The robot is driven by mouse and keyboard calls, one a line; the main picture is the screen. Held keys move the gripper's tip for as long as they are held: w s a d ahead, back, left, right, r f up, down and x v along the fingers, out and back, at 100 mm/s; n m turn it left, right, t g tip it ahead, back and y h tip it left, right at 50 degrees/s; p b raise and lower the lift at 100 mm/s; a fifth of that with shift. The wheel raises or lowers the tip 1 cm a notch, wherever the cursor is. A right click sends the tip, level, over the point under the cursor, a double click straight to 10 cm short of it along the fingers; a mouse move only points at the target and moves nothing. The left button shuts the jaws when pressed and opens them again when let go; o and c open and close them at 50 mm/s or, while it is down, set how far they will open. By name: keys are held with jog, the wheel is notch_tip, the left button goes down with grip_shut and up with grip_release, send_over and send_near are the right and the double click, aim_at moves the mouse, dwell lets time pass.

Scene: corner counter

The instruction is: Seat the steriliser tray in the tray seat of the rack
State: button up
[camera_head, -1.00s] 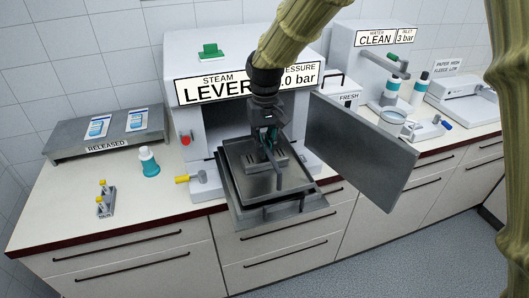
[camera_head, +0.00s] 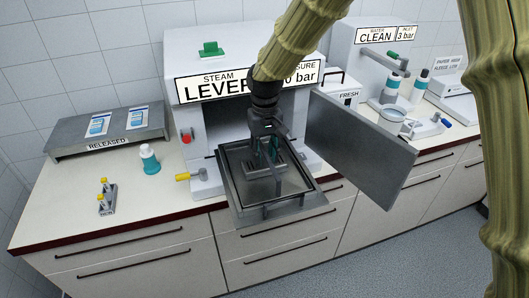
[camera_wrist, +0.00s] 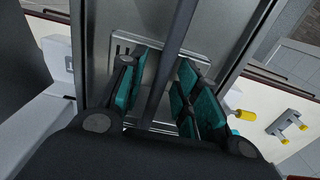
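The dark steriliser tray (camera_head: 246,187) lies inside the grey rack (camera_head: 298,206), which sticks out of the steriliser's opening. Its rim looks level with the rack's frame; I cannot see its hidden rear contact. My gripper (camera_head: 269,155) is over the middle of the tray, pointing down. In the wrist view my gripper (camera_wrist: 162,68) has its teal fingers spread, with gaps on both sides of a grey bar (camera_wrist: 172,62) that runs between them. A pale slotted frame (camera_wrist: 127,43) shows beyond the fingers. My wrist hides part of the tray's back.
The steriliser door (camera_head: 358,145) stands open at the right, close to my arm. A teal bottle (camera_head: 149,160) and a small vial stand (camera_head: 106,198) are on the counter further left.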

notch_tip(320, 180, up, 12)
jog(key=b, duration=0.2)
jog(key=shift+r, duration=0.15)
dwell(0.5)
